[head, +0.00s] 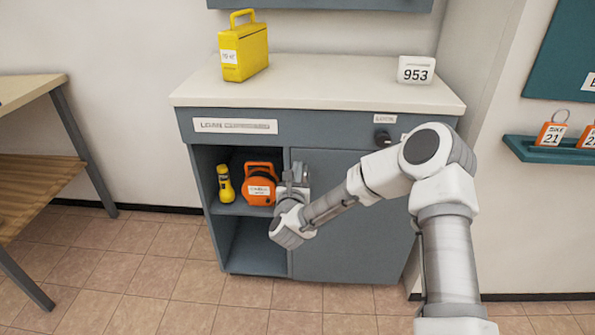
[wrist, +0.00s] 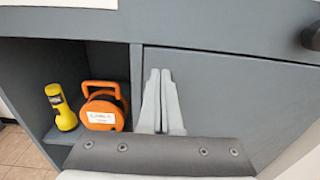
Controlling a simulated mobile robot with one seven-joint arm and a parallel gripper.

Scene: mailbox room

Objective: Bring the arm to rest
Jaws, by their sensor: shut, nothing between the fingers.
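My arm reaches from the right of the head view toward the front of a grey cabinet (head: 345,235). My gripper (head: 297,172) is in front of the cabinet, by the edge between the open shelf and the closed door. In the wrist view my gripper (wrist: 160,75) has its two fingers side by side, shut and with nothing between them. The fingers appear in front of the door's left edge; whether they touch it I cannot tell.
An orange reel-like case (head: 260,188) and a yellow flashlight (head: 225,184) stand on the open shelf. A yellow box (head: 243,52) and a 953 sign (head: 415,70) stand on the cabinet top. A black knob (head: 382,138) juts out at the right. A wooden bench (head: 30,170) stands left.

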